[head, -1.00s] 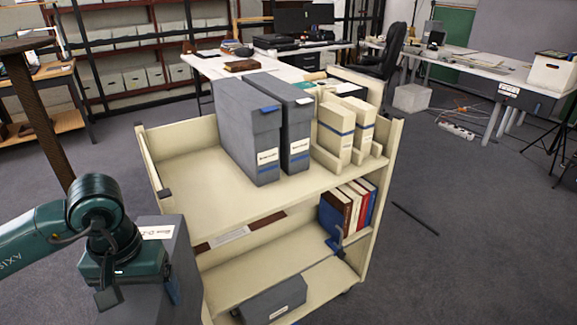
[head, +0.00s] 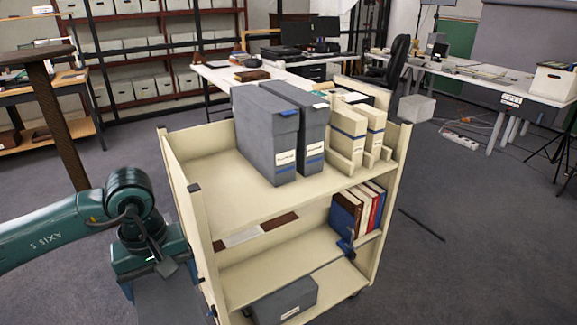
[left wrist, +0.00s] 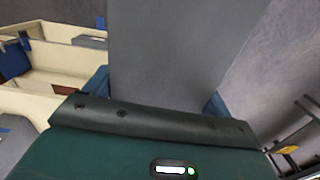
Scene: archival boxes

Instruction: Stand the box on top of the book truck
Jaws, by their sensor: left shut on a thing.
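My left gripper (head: 155,262) is at the lower left of the head view, just left of the book truck's side panel. It is shut on a grey box (head: 168,303), whose lower part runs out of the picture. In the left wrist view the same box (left wrist: 160,50) fills the middle between the blue-green fingers. The cream book truck (head: 215,200) stands in the centre. Two upright grey boxes (head: 268,135) stand side by side on its top shelf, with bare shelf to their left. My right gripper is not in view.
Cream boxes (head: 345,140) stand right of the grey pair on the top shelf. Books (head: 345,215) stand on the middle shelf, and a grey box (head: 285,300) lies on the bottom one. A brown post (head: 58,130) rises at the left. Desks stand behind.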

